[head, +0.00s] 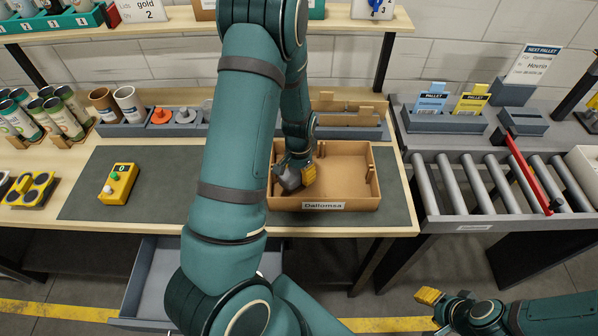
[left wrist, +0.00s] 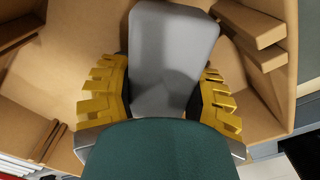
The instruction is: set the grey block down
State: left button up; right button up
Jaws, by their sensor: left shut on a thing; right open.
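The grey block (left wrist: 172,50) is between the yellow fingers of my left gripper (left wrist: 162,100), which is shut on it. In the head view the block (head: 289,179) shows beside a yellow finger of the left gripper (head: 299,176), inside the left part of the cardboard tray (head: 350,188). I cannot tell whether the block touches the tray floor. The gripper partly hides the block there. My right gripper (head: 436,300) is open and empty at the lower right, away from the workbench.
The tray has a name label (head: 323,205) on its front and small cardboard posts inside. A yellow button box (head: 118,184) stands on the dark mat (head: 165,165). Roller conveyor (head: 480,183) with a red bar (head: 528,172) lies to the right. An open drawer (head: 150,285) is below the bench.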

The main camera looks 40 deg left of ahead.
pick_arm(q)
jog(key=shift+f, duration=0.1)
jog(key=o, duration=0.9)
jog(key=shift+c, duration=0.2)
jog(key=shift+r, duration=0.6)
notch_tip(320, 180, up, 11)
jog(key=p, duration=0.1)
jog(key=shift+s, duration=0.1)
